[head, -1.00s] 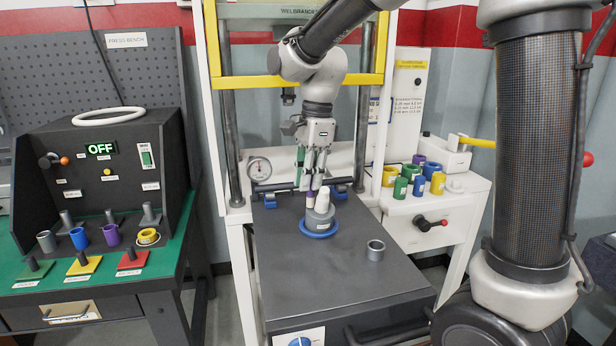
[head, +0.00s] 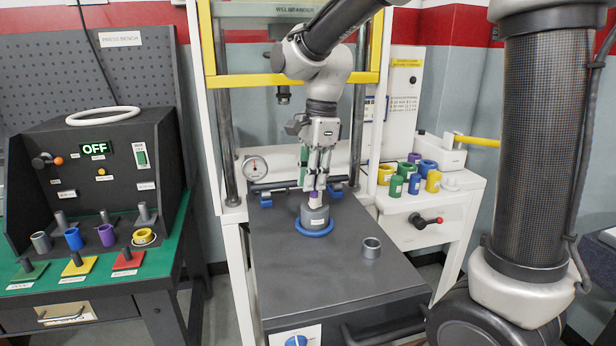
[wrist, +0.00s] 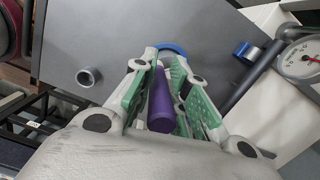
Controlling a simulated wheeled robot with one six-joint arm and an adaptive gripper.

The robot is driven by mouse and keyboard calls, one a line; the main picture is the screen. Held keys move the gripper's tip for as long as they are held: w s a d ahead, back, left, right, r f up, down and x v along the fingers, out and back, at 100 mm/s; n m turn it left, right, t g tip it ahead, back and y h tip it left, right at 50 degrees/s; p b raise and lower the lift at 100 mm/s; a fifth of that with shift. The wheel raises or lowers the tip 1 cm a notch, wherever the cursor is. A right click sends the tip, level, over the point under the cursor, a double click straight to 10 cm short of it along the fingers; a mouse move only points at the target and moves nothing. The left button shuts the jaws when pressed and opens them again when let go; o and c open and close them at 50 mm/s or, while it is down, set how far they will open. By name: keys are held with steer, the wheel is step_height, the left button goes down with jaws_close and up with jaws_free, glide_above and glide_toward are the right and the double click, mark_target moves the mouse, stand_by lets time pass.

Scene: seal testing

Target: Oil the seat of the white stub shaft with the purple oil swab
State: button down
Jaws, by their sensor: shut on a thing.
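My gripper (head: 317,188) points down over the dark press table and is shut on the purple oil swab (head: 313,197). The swab's purple handle shows between the green finger pads in the wrist view (wrist: 160,105). A grey holder (head: 314,216) with a blue ring base (head: 314,231) stands on the table directly below. A pale piece shows between the purple handle and the holder's top. I cannot tell whether it is the swab's tip or the white stub shaft, nor whether they touch. The shaft is largely hidden by the swab and fingers.
A loose grey ring (head: 371,248) stands on the press table (head: 280,270) to the right. Blue clamps and a dial gauge (head: 255,168) are behind. Coloured bushings (head: 433,181) crowd the right side stand. The press bench (head: 95,170) with coloured parts is left. The table's front is clear.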

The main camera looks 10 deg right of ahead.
steer(key=shift+s+r, duration=0.1)
steer(key=shift+s, duration=0.05)
steer(key=shift+s+r, duration=0.15)
stand_by(0.4)
steer(key=shift+d, duration=0.1)
steer(key=shift+d, duration=0.9)
